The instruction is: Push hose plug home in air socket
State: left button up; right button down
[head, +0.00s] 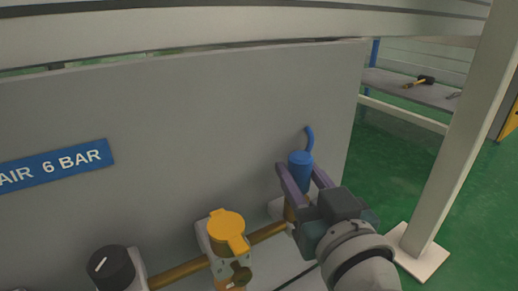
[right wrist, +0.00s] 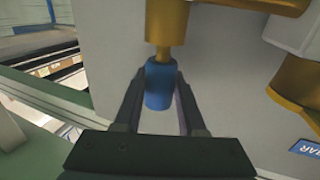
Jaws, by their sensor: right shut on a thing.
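The blue hose plug (head: 301,173) stands roughly upright in front of the grey panel, a short blue hose (head: 309,138) curving up from its top. My right gripper (head: 302,168) is shut on the plug, one finger on each side. In the right wrist view the plug (right wrist: 159,88) is between the fingers (right wrist: 160,72). Its end meets a narrow brass stem on the brass air socket (right wrist: 166,20). How deep the plug sits on it I cannot tell. The socket is largely hidden behind my gripper in the head view. My left gripper is not in view.
A yellow valve handle (head: 227,226) and a black knob (head: 109,265) stand left of my right gripper, along a brass pipe (head: 180,274). The grey panel (head: 190,120) with a blue "AIR 6 BAR" label is close behind. A pale post (head: 462,140) rises at right.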

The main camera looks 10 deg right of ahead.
jog(key=shift+f+b, duration=0.65)
jog(key=shift+f, duration=0.25)
jog(key=shift+c, duration=2)
grip_release()
jog(key=shift+s, duration=0.15)
jog(key=s+p, duration=0.4)
jog(key=s, duration=0.5)
jog(key=shift+s+d, duration=0.2)
jog(key=shift+s, duration=0.1)
